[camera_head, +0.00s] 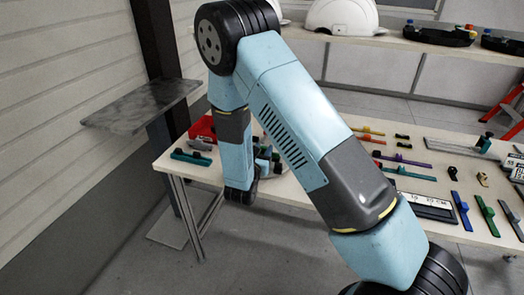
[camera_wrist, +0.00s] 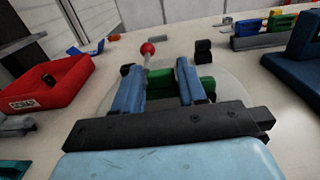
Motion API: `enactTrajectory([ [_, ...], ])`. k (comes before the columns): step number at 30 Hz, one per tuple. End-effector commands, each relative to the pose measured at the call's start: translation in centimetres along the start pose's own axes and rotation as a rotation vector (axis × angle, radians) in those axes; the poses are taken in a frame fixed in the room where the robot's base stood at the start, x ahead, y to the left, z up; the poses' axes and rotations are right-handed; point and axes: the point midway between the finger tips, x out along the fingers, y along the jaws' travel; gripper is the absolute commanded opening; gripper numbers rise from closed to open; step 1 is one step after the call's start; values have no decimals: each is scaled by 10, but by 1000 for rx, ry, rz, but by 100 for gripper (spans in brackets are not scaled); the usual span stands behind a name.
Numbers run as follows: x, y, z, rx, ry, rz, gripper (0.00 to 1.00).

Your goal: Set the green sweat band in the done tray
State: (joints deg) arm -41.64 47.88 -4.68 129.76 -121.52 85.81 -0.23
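My gripper (camera_wrist: 160,88) shows in the wrist view with its two blue fingers spread apart, low over a clear round plate (camera_wrist: 236,93). A green piece (camera_wrist: 160,94) shows between the fingers, and green (camera_wrist: 208,84) also shows beyond the right finger, so it seems to lie behind them; I cannot tell whether they touch it. I cannot tell for certain that this is the green sweat band. In the head view my arm hides most of the gripper and this spot. I cannot make out a done tray in either view.
A red tray marked SCRAP (camera_wrist: 45,88) stands left. A red-knobbed post (camera_wrist: 148,49) rises just beyond the fingers. A black part (camera_wrist: 203,51) stands behind, and a dark blue block (camera_wrist: 296,66) stands right. Several coloured strips, including a green one (camera_head: 405,173), lie on the table's right.

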Motion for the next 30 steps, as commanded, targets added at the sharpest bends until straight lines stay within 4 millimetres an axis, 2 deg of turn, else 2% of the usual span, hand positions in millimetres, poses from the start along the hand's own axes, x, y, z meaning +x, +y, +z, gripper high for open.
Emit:
enactTrajectory([
  [4,0,-1,-1,-2,2,-2,56],
  [15,-1,-1,0,-1,2,-1,56],
  [20,-23,0,0,-2,3,2,56],
  [30,-89,0,3,-1,2,2,56],
])
